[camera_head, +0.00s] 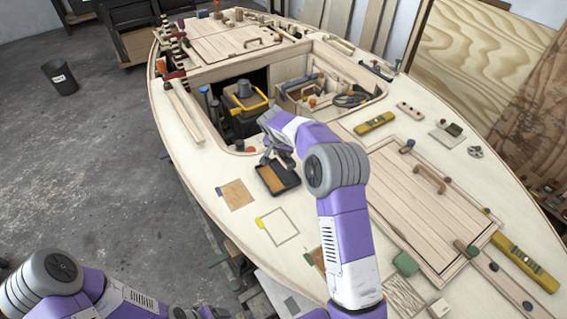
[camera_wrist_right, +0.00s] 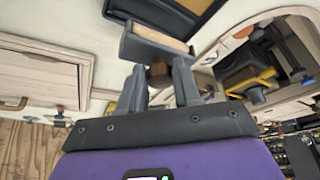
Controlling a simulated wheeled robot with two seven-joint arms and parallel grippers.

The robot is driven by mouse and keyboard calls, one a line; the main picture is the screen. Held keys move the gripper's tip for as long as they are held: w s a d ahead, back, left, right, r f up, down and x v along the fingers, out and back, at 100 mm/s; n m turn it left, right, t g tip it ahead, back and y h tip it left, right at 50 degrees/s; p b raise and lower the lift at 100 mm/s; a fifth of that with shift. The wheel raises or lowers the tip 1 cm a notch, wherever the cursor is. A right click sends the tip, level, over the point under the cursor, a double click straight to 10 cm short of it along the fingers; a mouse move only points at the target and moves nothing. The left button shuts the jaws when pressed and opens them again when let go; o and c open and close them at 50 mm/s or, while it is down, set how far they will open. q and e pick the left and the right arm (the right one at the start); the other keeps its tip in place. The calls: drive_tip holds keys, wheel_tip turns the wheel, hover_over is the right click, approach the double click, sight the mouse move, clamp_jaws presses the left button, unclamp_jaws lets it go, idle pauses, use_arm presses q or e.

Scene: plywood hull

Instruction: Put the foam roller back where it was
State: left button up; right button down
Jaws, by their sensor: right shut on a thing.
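My right gripper (camera_head: 272,150) is over the deck at the near edge of the cockpit opening. It is shut on a small tool that I take to be the foam roller (camera_wrist_right: 155,44). In the right wrist view the tool shows a grey body with a tan face just past the fingertips (camera_wrist_right: 159,84), and a brown part lies between the fingers. A black tray (camera_head: 291,186) lies on the deck directly below the gripper; I cannot tell whether the tool touches it. My left arm shows at the lower left, its fingers out of frame.
A square outline (camera_head: 278,228) and a brown square patch (camera_head: 236,194) lie near the tray. The cockpit opening holds a black and yellow bin (camera_head: 245,98) and a wooden tool box (camera_head: 300,92). A yellow level (camera_head: 375,123) and a hatch with a handle (camera_head: 428,180) are to the right.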

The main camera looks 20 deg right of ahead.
sight(283, 159)
wheel_tip(283, 159, down, 5)
drive_tip(key=shift+f+b, duration=0.1)
drive_tip(key=shift+b, duration=0.25)
drive_tip(key=shift+f, duration=0.1)
drive_tip(key=c, duration=0.8)
unclamp_jaws()
drive_tip(key=shift+r, duration=0.35)
drive_tip(key=p+v, duration=0.1)
drive_tip(key=v, duration=1)
drive_tip(key=shift+s+a+r, duration=0.1)
drive_tip(key=shift+a+r, duration=0.05)
drive_tip(key=shift+r, duration=0.2)
